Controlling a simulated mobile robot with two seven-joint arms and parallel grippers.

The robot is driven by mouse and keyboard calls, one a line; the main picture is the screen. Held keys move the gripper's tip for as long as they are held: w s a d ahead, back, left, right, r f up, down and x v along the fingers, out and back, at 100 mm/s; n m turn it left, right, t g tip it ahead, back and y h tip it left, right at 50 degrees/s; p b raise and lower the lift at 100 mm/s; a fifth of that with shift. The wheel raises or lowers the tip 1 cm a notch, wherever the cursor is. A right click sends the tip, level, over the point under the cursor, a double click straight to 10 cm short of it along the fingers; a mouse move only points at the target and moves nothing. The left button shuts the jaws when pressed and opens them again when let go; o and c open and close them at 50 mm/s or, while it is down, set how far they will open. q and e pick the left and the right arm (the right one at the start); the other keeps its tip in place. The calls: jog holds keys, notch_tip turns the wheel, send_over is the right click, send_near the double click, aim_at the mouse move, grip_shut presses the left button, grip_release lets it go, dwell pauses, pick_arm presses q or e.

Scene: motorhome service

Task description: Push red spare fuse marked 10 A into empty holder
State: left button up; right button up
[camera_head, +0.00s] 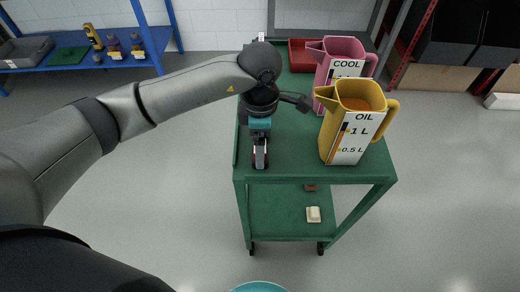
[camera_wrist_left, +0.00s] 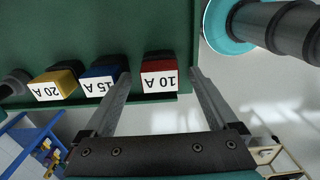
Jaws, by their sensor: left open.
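The red fuse marked 10 A (camera_wrist_left: 160,66) shows in the left wrist view, its label upside down, at the edge of the green cart top (camera_wrist_left: 110,25). My left gripper (camera_wrist_left: 160,78) is open, with one finger on either side of the red fuse in the picture and a visible gap on both sides. The left finger overlaps the edge of the blue fuse marked 15 A (camera_wrist_left: 99,78). In the head view the left gripper (camera_head: 260,158) points down over the cart's near-left part and hides the fuses. I cannot make out an empty holder. My right gripper is not in view.
A yellow fuse marked 20 A (camera_wrist_left: 54,84) stands beyond the blue one. On the cart, a yellow OIL jug (camera_head: 338,135) and a pink COOL jug (camera_head: 345,50) stand right of the gripper, with a red tray (camera_head: 300,56) behind. A blue shelf (camera_head: 150,62) is back left.

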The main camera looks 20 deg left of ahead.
pick_arm(q)
jog(key=shift+f, duration=0.55)
jog(key=c, duration=1.4)
jog(key=shift+c, duration=0.2)
jog(key=shift+r, duration=0.15)
notch_tip(320, 180, up, 20)
jog(key=p, duration=0.2)
jog(key=shift+f, duration=0.2)
